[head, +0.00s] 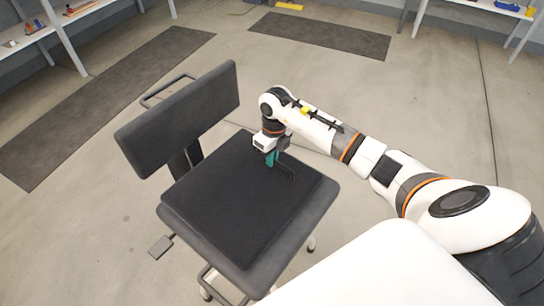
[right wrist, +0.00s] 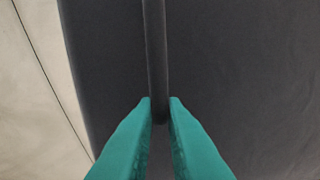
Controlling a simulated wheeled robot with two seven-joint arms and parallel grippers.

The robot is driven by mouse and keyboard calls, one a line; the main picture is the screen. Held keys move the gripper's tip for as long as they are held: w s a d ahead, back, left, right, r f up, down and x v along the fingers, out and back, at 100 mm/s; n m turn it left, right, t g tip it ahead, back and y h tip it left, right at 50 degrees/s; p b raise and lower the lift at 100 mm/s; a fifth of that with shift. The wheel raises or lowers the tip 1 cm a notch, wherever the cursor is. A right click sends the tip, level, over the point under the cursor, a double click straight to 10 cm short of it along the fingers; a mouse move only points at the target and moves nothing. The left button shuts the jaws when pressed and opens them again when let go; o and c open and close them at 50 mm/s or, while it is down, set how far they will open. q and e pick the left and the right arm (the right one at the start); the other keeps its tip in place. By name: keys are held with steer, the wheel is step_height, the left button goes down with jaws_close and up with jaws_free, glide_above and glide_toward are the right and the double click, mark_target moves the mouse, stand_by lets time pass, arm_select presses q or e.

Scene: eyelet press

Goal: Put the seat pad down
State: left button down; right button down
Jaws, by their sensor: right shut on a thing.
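The seat pad (head: 232,205) is a flat, black square. It lies over the grey seat of the chair (head: 321,207), roughly level and lined up with it, with a rim of the seat showing around it. A small gap beneath it cannot be ruled out. My right gripper (head: 271,160) is at the pad's far right side, its teal fingers pointing down. In the right wrist view, the fingers (right wrist: 160,105) are shut on a thin dark strip, the pad's handle (right wrist: 155,50), with the dark pad surface (right wrist: 240,90) behind. My left gripper is out of view.
The chair's tilted backrest (head: 180,118) stands at the pad's left, with a lever (head: 161,246) low at the seat's left side. Dark floor mats (head: 320,36) and shelves (head: 45,30) lie farther back. The floor around the chair is mostly clear.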

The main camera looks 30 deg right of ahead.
steer(key=shift+r, duration=0.1)
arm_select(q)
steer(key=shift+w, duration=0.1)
arm_select(e)
steer(key=c, duration=1.5)
jaws_free()
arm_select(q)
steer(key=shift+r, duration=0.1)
